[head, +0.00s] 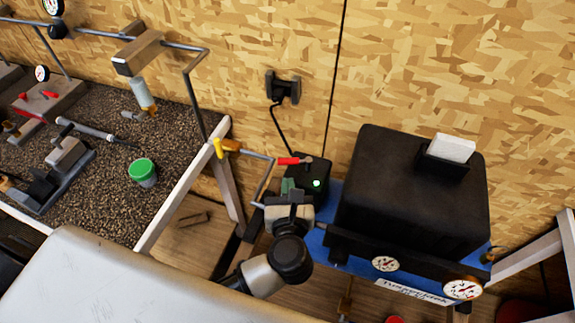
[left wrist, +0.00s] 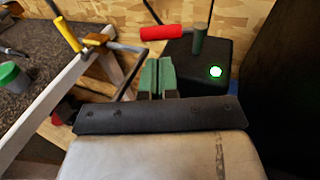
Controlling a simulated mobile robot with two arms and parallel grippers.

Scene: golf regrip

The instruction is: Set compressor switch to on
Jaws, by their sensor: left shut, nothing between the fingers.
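The compressor (head: 410,195) is a large black block on a blue base, right of centre in the head view. On its left stands a small black switch box (head: 318,172) with a lit green lamp (head: 317,183). A red-handled lever (head: 290,160) lies across the box's top, its red end to the left. My left gripper (head: 290,188) is shut and empty, just in front of the box. In the left wrist view its green fingertips (left wrist: 157,75) are together, below the red handle (left wrist: 161,32) and left of the lamp (left wrist: 215,72). I cannot tell whether they touch the box.
A yellow-handled valve (head: 228,146) and a bent metal pipe stand just left of the gripper. A speckled bench (head: 110,185) holds a green-lidded cup (head: 142,171) and tools. A black wall plug (head: 283,87) has a cord running down behind the box. Gauges (head: 463,289) front the compressor.

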